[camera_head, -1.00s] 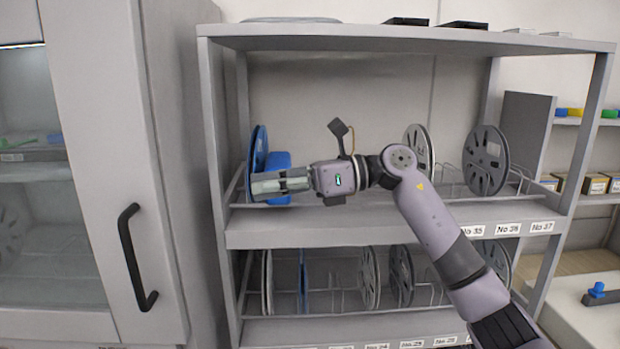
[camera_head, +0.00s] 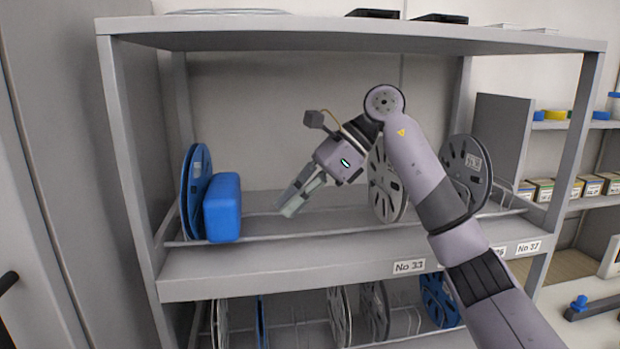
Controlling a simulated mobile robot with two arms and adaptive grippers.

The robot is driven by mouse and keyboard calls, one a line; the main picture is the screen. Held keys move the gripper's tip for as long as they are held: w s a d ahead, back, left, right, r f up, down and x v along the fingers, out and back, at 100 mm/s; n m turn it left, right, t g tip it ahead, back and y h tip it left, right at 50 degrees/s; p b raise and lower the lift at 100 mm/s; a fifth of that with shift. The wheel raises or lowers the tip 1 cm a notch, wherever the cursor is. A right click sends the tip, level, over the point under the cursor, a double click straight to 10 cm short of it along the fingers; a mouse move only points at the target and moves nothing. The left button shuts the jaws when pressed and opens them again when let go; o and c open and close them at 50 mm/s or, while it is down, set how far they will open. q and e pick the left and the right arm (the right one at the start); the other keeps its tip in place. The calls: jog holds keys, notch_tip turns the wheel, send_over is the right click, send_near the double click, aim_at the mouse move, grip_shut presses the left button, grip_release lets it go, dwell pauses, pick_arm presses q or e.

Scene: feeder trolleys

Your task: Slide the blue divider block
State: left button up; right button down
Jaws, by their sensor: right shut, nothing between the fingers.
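The blue divider block (camera_head: 223,208) stands upright at the left of the upper shelf (camera_head: 270,252), just right of a blue reel (camera_head: 192,190). It looks close to the reel, but I cannot tell if they touch. My right gripper (camera_head: 289,205) is shut and empty. It points down and left above the shelf, to the right of the block, with a clear gap between them. My left gripper is not in view.
A grey reel (camera_head: 387,182) stands behind my right arm, and a dark grey reel (camera_head: 465,170) stands further right. A thin wire rail runs along the shelf front. Several reels fill the lower shelf. A rack post (camera_head: 130,170) bounds the left side.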

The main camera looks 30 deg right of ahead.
aim_at(239, 227)
jog(key=shift+x, duration=1.1)
jog(key=a, duration=0.1)
jog(key=a+p, duration=0.2)
jog(key=a, duration=0.1)
jog(key=shift+w+r, duration=0.25)
jog(key=shift+w, duration=0.25)
jog(key=shift+w+d+f, duration=0.1)
jog(key=shift+w+f, duration=0.05)
jog(key=shift+f, duration=0.05)
jog(key=shift+a+r, duration=0.1)
jog(key=shift+a, duration=0.2)
jog(key=shift+w+a, duration=0.15)
jog(key=shift+a, duration=0.2)
